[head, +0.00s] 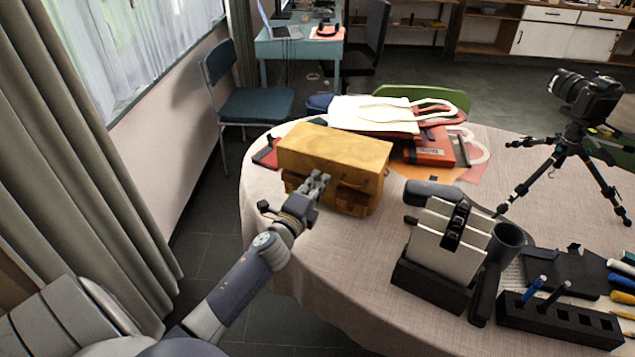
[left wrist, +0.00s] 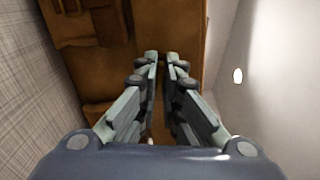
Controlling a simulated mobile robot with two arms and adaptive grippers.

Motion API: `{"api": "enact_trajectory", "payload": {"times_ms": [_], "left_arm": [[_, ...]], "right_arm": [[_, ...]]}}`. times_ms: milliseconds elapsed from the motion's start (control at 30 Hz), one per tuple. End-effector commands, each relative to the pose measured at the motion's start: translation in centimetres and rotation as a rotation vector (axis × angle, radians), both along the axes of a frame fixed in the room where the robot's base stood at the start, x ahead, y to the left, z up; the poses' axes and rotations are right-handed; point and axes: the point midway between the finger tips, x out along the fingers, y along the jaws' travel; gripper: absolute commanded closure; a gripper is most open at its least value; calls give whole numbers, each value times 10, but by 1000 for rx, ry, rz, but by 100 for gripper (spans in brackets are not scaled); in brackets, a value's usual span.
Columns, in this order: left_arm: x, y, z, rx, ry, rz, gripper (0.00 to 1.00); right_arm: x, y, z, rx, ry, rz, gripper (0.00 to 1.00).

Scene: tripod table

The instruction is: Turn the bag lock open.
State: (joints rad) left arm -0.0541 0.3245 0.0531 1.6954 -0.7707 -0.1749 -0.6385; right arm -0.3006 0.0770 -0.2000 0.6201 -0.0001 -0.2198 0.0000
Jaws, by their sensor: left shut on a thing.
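A yellow-brown bag (head: 335,150) stands upright on the round table (head: 285,225) near its left edge, with its flap closed over darker front pockets. In the left wrist view the brown bag front (left wrist: 105,30) fills the top middle. My left gripper (head: 320,180) reaches in from the lower left to the bag's front face. In the left wrist view its two fingertips (left wrist: 162,58) are close together against the bag. They are shut on the bag lock, which is mostly hidden between them. My right gripper is not in view.
A white tote (head: 370,115) and a red pouch (head: 432,147) lie behind the bag. A camera on a tripod (head: 575,130) stands at the right. A black stand with a light case (head: 445,240) and a pen holder (head: 560,318) fill the front right. Bare cloth lies before the bag.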

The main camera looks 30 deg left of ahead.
Motion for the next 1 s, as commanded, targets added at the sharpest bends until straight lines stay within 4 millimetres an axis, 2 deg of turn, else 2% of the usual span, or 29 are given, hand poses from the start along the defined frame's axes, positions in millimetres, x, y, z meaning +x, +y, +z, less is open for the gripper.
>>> {"api": "enact_trajectory", "payload": {"times_ms": [333,900,933,1000], "left_arm": [[0,0,-1,-147,-23,1,100],[0,0,-2,-176,-27,0,100],[0,0,-2,-176,-27,0,89],[0,0,-2,-175,-27,0,73]], "right_arm": [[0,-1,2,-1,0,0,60],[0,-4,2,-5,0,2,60],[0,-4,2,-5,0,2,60],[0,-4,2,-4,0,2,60]]}}
